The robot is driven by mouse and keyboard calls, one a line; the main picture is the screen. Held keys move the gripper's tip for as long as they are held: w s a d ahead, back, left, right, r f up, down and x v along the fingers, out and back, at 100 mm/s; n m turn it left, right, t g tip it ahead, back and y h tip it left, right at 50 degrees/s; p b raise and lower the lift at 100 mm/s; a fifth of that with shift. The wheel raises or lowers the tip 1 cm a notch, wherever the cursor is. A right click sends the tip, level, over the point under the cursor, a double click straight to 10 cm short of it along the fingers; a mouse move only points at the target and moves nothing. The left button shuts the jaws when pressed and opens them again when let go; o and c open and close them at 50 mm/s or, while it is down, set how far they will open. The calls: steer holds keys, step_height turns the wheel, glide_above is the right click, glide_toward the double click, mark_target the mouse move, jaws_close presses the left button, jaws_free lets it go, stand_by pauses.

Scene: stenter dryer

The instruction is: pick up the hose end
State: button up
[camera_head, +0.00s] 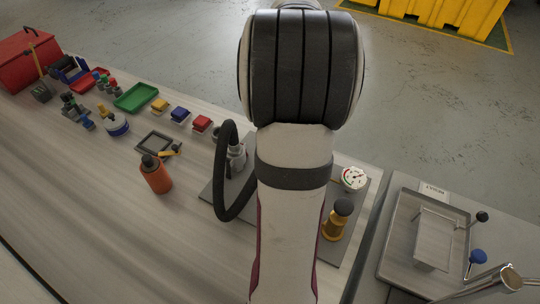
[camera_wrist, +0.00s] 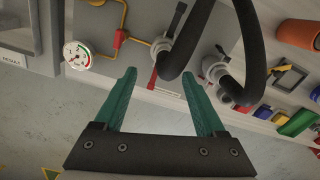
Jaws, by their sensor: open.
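The black hose (camera_head: 222,170) bends in a loop beside a grey metal fitting (camera_head: 237,157) on a grey plate. My arm covers part of that area in the head view, and my gripper is hidden there. In the wrist view the hose shows as two thick black stretches (camera_wrist: 253,50). One stretch has a rounded lower part (camera_wrist: 170,70) close to a metal fitting with a red lever. The other curves down beside a second fitting (camera_wrist: 213,68). My gripper (camera_wrist: 158,73) has teal fingers spread apart with nothing between them. The hose appears just beyond the right fingertip.
A pressure gauge (camera_head: 354,179) and a brass valve with a dark knob (camera_head: 337,219) stand right of my arm. A metal tray (camera_head: 398,238) lies at the right. The bench front left is clear.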

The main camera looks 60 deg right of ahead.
steer(key=f, duration=0.5)
steer(key=w+f, duration=0.1)
steer(key=f, duration=0.2)
steer(key=shift+d+f, duration=0.2)
steer(key=shift+f, duration=0.1)
jaws_close()
